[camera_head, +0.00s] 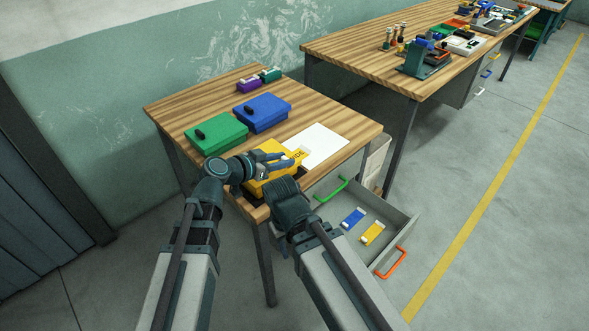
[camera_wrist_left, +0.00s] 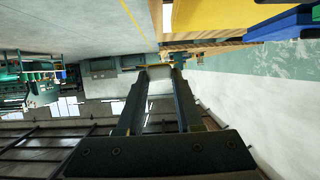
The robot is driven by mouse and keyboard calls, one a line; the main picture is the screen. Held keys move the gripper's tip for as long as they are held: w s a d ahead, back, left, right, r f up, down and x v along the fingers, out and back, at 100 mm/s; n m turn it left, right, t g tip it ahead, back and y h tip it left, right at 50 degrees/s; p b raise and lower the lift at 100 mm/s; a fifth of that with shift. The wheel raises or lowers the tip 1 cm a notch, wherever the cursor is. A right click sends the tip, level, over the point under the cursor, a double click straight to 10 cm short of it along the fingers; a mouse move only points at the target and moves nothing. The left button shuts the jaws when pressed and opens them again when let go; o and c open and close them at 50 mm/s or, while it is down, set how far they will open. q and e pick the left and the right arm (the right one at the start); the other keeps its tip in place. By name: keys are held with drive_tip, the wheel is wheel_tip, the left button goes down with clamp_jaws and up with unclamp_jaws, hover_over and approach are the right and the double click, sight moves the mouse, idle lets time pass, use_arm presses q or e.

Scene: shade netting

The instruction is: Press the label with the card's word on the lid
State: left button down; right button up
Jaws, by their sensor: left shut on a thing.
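A yellow box (camera_head: 258,187) lies near the front edge of the wooden table. Dark lettering, partly hidden, ends in "DE" at its right end; I cannot tell if it is on the lid or on a card. My left gripper (camera_head: 286,158) is over this box, shut on a small pale piece, probably a label, which shows between the fingers in the left wrist view (camera_wrist_left: 160,80). Its word cannot be read. A blank white sheet (camera_head: 322,143) lies beside the box. My right gripper (camera_head: 286,198) is in front of the table edge; its fingertips are hidden.
A green box (camera_head: 216,134) and a blue box (camera_head: 263,112) stand behind. An open drawer (camera_head: 405,218) at the right holds a blue label (camera_head: 353,218) and a yellow label (camera_head: 373,234). Purple (camera_head: 247,86) and teal (camera_head: 271,74) items stand at the back.

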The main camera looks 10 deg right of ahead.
use_arm(q)
drive_tip(key=w+a, duration=0.2)
drive_tip(key=w+a+r, duration=0.1)
drive_tip(key=w+a, duration=0.1)
drive_tip(key=w+a+p, duration=0.1)
drive_tip(key=w+a, duration=0.2)
drive_tip(key=shift+w+r, duration=0.1)
drive_tip(key=shift+r, duration=0.05)
wheel_tip(320, 180, down, 6)
drive_tip(key=b, duration=0.6)
drive_tip(key=shift+f+b, duration=0.2)
drive_tip(key=shift+b, duration=0.1)
drive_tip(key=shift+f+b, duration=0.35)
idle(0.7)
idle(0.3)
drive_tip(key=shift+c, duration=2.4)
unclamp_jaws()
